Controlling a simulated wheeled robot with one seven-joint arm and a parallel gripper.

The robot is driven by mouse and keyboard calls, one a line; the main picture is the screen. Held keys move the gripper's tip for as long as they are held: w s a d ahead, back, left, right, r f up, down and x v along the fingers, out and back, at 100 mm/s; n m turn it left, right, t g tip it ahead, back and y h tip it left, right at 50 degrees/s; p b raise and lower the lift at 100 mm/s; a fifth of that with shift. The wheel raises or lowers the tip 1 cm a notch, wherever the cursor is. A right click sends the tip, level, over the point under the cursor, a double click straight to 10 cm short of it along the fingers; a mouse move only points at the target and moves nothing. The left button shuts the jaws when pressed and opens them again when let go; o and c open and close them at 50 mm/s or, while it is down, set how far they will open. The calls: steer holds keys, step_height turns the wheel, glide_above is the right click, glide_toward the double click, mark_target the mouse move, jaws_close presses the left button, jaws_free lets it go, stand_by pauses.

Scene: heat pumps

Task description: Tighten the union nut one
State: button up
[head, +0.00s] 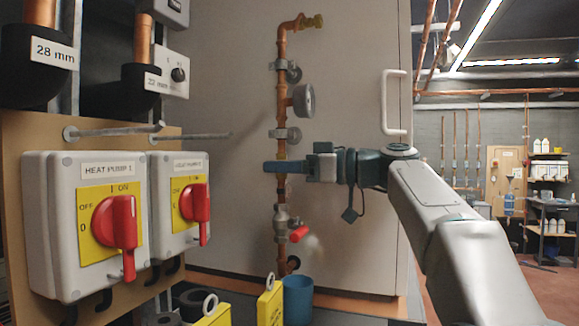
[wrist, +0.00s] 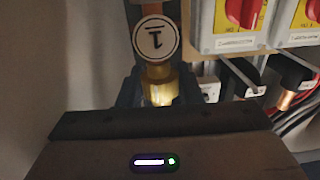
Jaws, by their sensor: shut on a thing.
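In the head view my gripper (head: 284,167) reaches in from the right, level, across the copper pipe (head: 282,115). There the fingers hide most of the nut.
A round gauge (head: 303,100) sits above. Switch boxes with red knobs (head: 115,225) stand left. A white door handle (head: 394,102) is behind my arm.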

steer(key=shift+m+t+h+b, duration=0.7)
steer(key=shift+m+t+b, duration=0.5)
steer(key=shift+t+b, duration=0.55)
steer(key=shift+m+t+h+b, duration=0.3)
steer(key=shift+m+t+h, duration=0.15)
steer(key=shift+t, duration=0.3)
steer(key=o, duration=1.2)
steer(key=shift+w+g+y, duration=0.1)
steer(key=shift+g+y, duration=0.15)
steer(key=shift+g, duration=0.05)
steer(key=shift+n+g+y+p, duration=0.4)
steer(key=shift+n+g, duration=0.25)
steer(key=shift+g, duration=0.15)
